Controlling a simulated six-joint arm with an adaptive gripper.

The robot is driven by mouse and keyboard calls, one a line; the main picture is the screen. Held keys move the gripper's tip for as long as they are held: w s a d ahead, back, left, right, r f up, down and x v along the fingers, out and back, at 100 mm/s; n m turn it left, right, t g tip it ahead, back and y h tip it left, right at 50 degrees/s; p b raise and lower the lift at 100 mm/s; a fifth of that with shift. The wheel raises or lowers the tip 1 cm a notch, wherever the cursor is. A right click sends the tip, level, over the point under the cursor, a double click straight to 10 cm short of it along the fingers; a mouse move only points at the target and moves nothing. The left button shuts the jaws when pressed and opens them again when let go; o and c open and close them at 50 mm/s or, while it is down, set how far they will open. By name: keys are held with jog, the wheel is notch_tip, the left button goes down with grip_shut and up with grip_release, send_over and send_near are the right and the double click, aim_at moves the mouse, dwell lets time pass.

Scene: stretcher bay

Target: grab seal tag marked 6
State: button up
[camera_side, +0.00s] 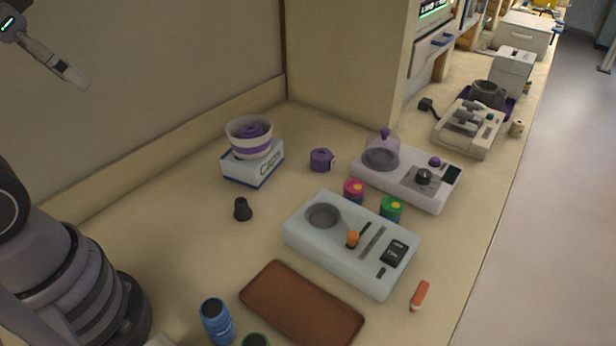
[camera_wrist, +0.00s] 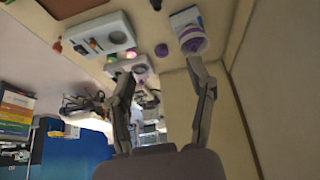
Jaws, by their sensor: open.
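I cannot read a 6 on anything in either view, so I cannot tell which thing is the seal tag marked 6. A small orange-red piece with a pale end (camera_side: 420,295) lies on the counter at the right front, but I cannot tell what it is. My gripper (camera_side: 68,72) is high at the upper left in the side view, well above the counter and far from the small items. In the wrist view my gripper (camera_wrist: 162,85) shows two spread fingers with nothing held between them.
A striped bowl (camera_side: 237,136) holding purple rolls stands on a white box (camera_side: 250,172). A purple roll (camera_side: 321,160), a dark cone (camera_side: 242,209), a pale device (camera_side: 300,240), a white device (camera_side: 405,190), a brown pad (camera_side: 300,305) and a blue can (camera_side: 217,322) occupy the counter. The left middle is mostly clear.

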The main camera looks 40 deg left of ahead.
jog(key=shift+o, duration=0.8)
